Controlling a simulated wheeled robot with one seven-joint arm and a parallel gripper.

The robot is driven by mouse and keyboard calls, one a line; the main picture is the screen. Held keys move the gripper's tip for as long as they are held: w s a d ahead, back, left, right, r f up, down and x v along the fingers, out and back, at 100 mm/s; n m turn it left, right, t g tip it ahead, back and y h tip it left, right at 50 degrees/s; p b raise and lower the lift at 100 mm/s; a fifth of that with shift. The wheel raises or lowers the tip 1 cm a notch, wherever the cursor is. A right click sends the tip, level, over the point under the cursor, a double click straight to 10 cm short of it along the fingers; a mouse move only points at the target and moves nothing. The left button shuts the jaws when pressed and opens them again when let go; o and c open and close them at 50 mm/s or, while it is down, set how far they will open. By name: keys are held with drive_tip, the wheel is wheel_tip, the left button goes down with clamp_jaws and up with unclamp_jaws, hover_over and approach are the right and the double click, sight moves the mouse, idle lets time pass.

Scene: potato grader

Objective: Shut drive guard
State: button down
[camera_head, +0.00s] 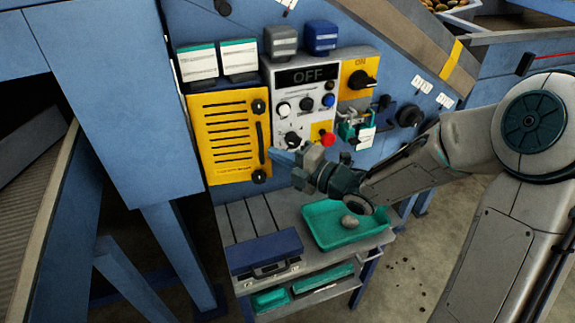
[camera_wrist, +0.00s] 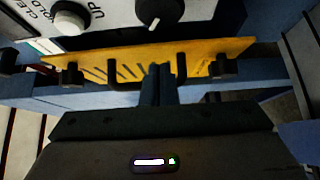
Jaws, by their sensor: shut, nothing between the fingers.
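The drive guard (camera_head: 228,138) is a yellow slotted panel on the blue machine, with a black upright handle (camera_head: 260,143) and a black knob above and below it. It looks nearly flat to the machine, but I cannot tell whether it is fully shut. In the wrist view the guard (camera_wrist: 208,58) is seen at a steep angle, with its handle posts and knobs along the near edge. My gripper (camera_head: 273,154) is shut and empty, just right of the handle. Its fingertips (camera_wrist: 159,73) show between the handle posts; whether they touch the guard is unclear.
A control panel (camera_head: 298,98) with an OFF plate, knobs and a red button (camera_head: 327,139) is right of the guard. Below stands a bench (camera_head: 240,215) with a teal tray (camera_head: 318,235) holding a potato (camera_head: 350,222), and a blue-lidded box (camera_head: 264,250).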

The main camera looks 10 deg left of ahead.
drive_tip(key=shift+w+a, duration=0.25)
drive_tip(key=shift+w, duration=0.3)
drive_tip(key=shift+w+a+f+b, duration=0.15)
drive_tip(key=shift+w+f+b, duration=0.05)
drive_tip(key=shift+w+b, duration=0.45)
drive_tip(key=shift+w+r, duration=0.2)
drive_tip(key=shift+s, duration=0.1)
